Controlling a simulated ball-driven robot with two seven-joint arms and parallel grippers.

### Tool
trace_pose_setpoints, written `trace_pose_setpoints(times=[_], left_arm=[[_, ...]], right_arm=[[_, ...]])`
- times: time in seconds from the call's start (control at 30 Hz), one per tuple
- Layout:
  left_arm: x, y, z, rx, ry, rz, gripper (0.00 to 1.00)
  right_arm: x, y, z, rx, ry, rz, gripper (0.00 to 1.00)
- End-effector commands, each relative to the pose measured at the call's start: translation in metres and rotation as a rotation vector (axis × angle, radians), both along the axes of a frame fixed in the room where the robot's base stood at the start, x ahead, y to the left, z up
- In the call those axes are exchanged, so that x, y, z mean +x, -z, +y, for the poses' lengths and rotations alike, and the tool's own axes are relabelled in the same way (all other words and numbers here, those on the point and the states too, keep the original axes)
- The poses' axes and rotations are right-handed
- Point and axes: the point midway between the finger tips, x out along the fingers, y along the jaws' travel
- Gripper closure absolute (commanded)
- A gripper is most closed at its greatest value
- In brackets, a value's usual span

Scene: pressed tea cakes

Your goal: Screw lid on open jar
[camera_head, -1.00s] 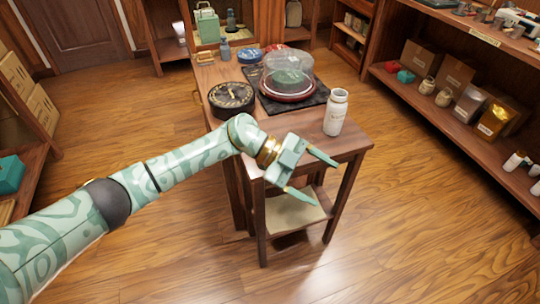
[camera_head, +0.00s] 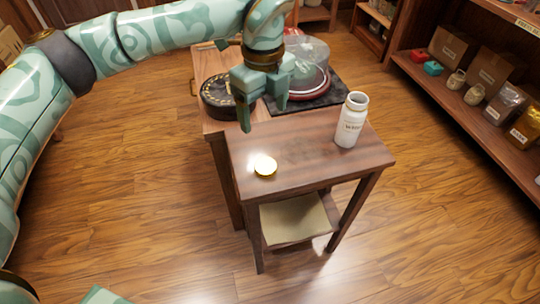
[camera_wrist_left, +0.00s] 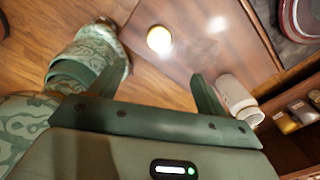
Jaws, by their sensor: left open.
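The white jar (camera_head: 350,125) stands upright and uncapped near the right edge of the wooden table, with lettering on its side. It also shows in the left wrist view (camera_wrist_left: 234,95), beside a finger. A shiny round gold lid (camera_head: 264,166) lies on the table near its front left edge; it shows bright in the left wrist view (camera_wrist_left: 159,39). My left gripper (camera_head: 264,117) is open and empty, pointing down above the table, behind the lid and left of the jar. My right gripper does not show.
The tabletop between lid and jar is clear. Shelves (camera_head: 470,100) stand at right.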

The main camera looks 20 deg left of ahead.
Motion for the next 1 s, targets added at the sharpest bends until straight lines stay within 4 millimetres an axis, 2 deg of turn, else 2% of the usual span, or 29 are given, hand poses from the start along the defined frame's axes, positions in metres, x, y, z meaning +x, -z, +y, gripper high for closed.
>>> trace_pose_setpoints(times=[0.1,0.27,0.37,0.7,0.83,1.0], left_arm=[[0.000,0.000,0.000,-0.001,0.001,0.000,0.24],[0.000,0.006,0.000,-0.002,0.002,0.002,0.24],[0.000,0.022,0.000,-0.002,0.002,0.006,0.24],[0.000,0.095,0.000,-0.003,0.004,0.007,0.24],[0.000,0.109,0.000,-0.002,0.002,0.006,0.24],[0.000,0.112,0.000,-0.003,0.002,0.001,0.24]], right_arm=[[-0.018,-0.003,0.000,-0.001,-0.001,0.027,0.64],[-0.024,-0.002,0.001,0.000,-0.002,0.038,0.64],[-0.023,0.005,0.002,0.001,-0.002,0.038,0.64],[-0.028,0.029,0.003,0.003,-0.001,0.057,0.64],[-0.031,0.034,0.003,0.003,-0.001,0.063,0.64],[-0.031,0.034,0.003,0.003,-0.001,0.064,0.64]])
